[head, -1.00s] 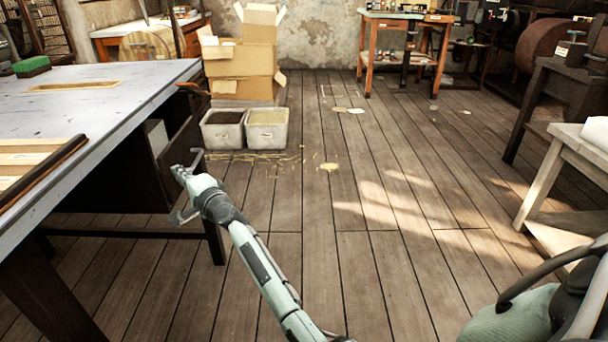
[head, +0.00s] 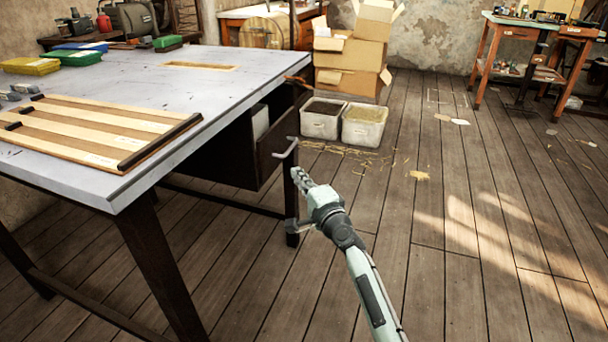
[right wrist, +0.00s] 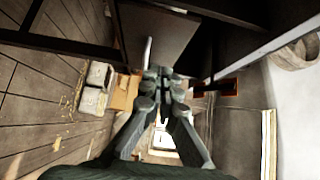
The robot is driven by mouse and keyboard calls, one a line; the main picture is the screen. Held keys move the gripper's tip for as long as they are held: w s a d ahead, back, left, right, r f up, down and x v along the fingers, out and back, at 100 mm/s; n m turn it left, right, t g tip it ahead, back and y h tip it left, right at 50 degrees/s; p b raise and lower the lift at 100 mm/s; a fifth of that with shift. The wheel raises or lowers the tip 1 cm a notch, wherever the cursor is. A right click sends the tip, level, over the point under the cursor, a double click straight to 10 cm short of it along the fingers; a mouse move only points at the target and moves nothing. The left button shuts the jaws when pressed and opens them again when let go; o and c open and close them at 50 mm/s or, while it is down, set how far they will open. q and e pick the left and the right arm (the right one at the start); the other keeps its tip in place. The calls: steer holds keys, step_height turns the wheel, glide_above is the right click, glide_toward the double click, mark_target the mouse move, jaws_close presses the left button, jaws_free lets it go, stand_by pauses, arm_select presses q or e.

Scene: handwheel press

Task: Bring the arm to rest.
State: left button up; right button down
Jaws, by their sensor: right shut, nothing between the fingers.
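My right gripper (head: 299,176) is shut and empty, near the right end of the workbench (head: 235,62). It appears in front of the pulled-out dark drawer (head: 274,148) and its pale handle (head: 287,148); I cannot tell how far apart they are. My right arm reaches up from the bottom of the head view. In the right wrist view the closed fingers (right wrist: 157,75) point ahead with nothing between them, and the handle (right wrist: 147,50) shows just beyond. My left gripper is out of view.
A striped wooden board (head: 85,130) lies on the workbench, with yellow (head: 30,66) and green (head: 78,57) boxes behind. Two grey bins (head: 322,121) (head: 364,126) and stacked cardboard boxes (head: 352,55) stand beyond. The plank floor (head: 470,220) to the right is open.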

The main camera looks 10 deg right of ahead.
steer(key=s+d+f+n+g, duration=0.2)
steer(key=s+f+n+g, duration=0.85)
steer(key=s+f, duration=1.1)
steer(key=s+d+f+n+g+h, duration=0.1)
steer(key=s+d+f+n, duration=0.1)
steer(key=s, duration=0.4)
steer(key=s+d+f+n+g+h, duration=0.1)
steer(key=s+d+f+n+h, duration=0.1)
steer(key=s+d, duration=0.2)
steer(key=s+d+f+n+g+h, duration=0.1)
steer(key=s+d+f+n+g, duration=0.1)
steer(key=s, duration=0.7)
steer(key=shift+s+d+f+n+h, duration=0.25)
steer(key=shift+s+d+n+h, duration=0.15)
steer(key=shift+d, duration=0.25)
